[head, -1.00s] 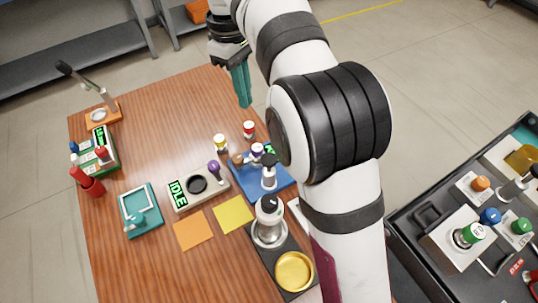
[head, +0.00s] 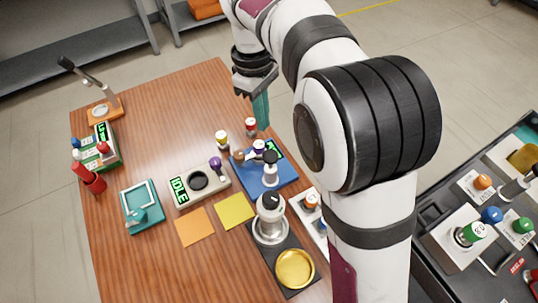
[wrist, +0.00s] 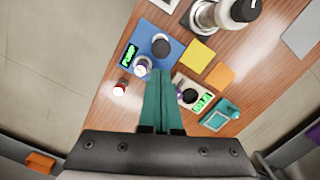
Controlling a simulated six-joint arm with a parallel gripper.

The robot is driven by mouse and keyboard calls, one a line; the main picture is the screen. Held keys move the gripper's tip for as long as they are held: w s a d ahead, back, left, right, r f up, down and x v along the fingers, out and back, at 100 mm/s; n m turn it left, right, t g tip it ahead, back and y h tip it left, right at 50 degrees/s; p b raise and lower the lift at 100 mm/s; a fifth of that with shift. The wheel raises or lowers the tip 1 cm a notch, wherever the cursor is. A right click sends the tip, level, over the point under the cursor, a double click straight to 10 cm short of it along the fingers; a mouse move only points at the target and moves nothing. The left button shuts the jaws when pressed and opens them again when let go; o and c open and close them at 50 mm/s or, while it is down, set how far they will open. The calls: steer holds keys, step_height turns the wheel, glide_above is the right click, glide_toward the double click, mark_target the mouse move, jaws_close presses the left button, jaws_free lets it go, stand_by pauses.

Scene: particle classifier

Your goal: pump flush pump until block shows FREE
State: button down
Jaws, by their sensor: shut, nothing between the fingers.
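My gripper (head: 262,110) is shut and empty, teal fingers pointing down above the table's far right edge; its fingers also fill the middle of the wrist view (wrist: 160,95). A blue base (head: 277,180) carries a white pump-like bottle (head: 270,172) with a dark top and a small green display (head: 274,150). The wrist view shows this base (wrist: 172,57) and its lit display (wrist: 129,57), whose text is too small to read surely. The gripper is apart from the base, beyond it in the head view. A grey box (head: 215,190) has a display reading IDLE (head: 179,190).
White-bodied vials with yellow (head: 222,138) and red (head: 251,125) caps stand beyond the blue base. A silver press-like device (head: 270,222), a gold dish (head: 295,268) and orange (head: 194,226) and yellow (head: 235,211) squares are nearer. A dark cart (head: 425,215) stands at right.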

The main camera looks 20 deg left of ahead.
mark_target(269, 153)
steer(key=shift+s+d+f, duration=0.15)
steer(key=shift+d+f, duration=0.05)
steer(key=shift+f, duration=0.2)
steer(key=f, duration=0.6)
steer(key=shift+s+d+f, duration=0.1)
steer(key=shift+d, duration=0.2)
steer(key=shift+f, duration=0.4)
